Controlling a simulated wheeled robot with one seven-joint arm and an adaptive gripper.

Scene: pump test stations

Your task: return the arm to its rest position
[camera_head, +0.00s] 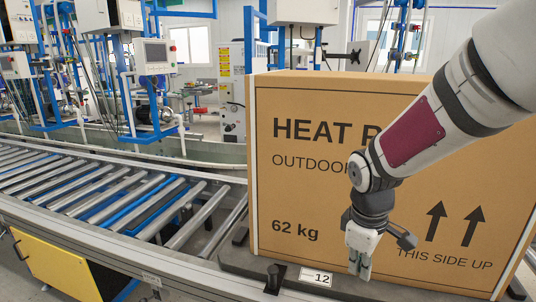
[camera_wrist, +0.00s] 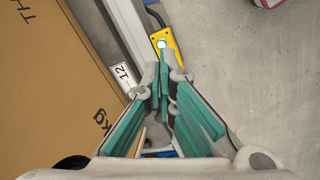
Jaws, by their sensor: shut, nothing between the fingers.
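My arm reaches in from the upper right of the head view, and my gripper (camera_head: 360,268) hangs from it pointing down, in front of the large cardboard box. In the wrist view my gripper (camera_wrist: 163,75) is shut and empty, its green-padded fingertips together. The cardboard box (camera_head: 310,195) stands upright behind the gripper, printed "62 kg" and "THIS SIDE UP". The arm hides part of its print. I cannot tell the exact gap between arm and box.
The box stands on a dark base with a "12" label (camera_head: 316,277). A roller conveyor (camera_head: 110,190) runs along the left. In the wrist view a yellow control box (camera_wrist: 172,45) shows beyond the fingertips, with bare grey floor (camera_wrist: 250,70) to the right.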

